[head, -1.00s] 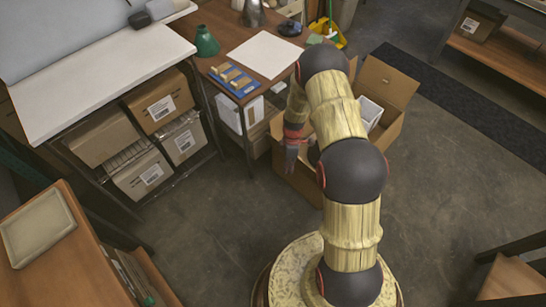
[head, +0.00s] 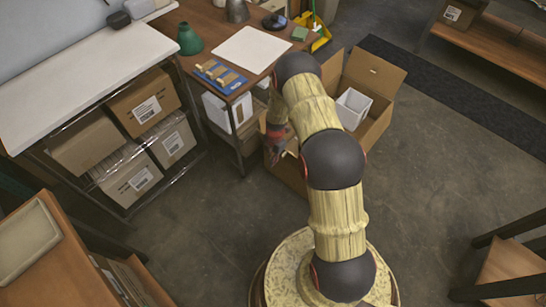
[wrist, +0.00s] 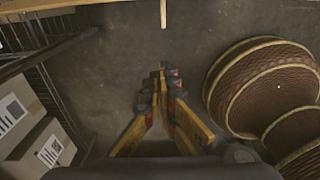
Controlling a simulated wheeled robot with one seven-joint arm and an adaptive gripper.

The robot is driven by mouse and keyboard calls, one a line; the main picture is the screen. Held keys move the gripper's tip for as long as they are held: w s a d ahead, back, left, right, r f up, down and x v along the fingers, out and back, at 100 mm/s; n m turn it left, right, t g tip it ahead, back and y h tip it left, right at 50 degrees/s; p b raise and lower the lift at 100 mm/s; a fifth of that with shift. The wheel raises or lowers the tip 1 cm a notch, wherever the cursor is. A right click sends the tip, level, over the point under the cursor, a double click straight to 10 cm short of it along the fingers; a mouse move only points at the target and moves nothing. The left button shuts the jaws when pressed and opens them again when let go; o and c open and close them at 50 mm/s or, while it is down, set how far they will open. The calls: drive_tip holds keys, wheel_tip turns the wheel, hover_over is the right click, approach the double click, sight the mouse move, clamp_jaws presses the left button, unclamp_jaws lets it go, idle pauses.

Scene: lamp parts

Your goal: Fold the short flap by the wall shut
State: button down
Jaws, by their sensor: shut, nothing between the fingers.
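An open cardboard box (head: 378,128) stands on the floor to the right of the desk in the head view. A broad flap (head: 375,72) stands up at its back. A narrower flap (head: 332,72) stands up at its back left, partly hidden by my arm. I cannot tell which flap is the one by the wall. My gripper (head: 277,152) hangs at the box's left side and points down. Its shut, empty fingers (wrist: 161,76) show over bare floor in the wrist view. My arm hides much of the box's front and left.
A white bin (head: 352,107) sits inside the box. The desk (head: 205,20) holds a green lamp shade (head: 189,38) and a blue tray (head: 221,77). A shelf with cartons (head: 142,103) stands at the left.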

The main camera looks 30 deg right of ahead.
drive_tip(key=d, duration=0.1)
drive_tip(key=w+d+b, duration=0.1)
drive_tip(key=d+f, duration=0.1)
drive_tip(key=shift+w+d+b, duration=0.15)
drive_tip(key=shift+d+b, duration=0.1)
drive_tip(key=shift+b, duration=0.15)
drive_tip(key=shift+r, duration=0.15)
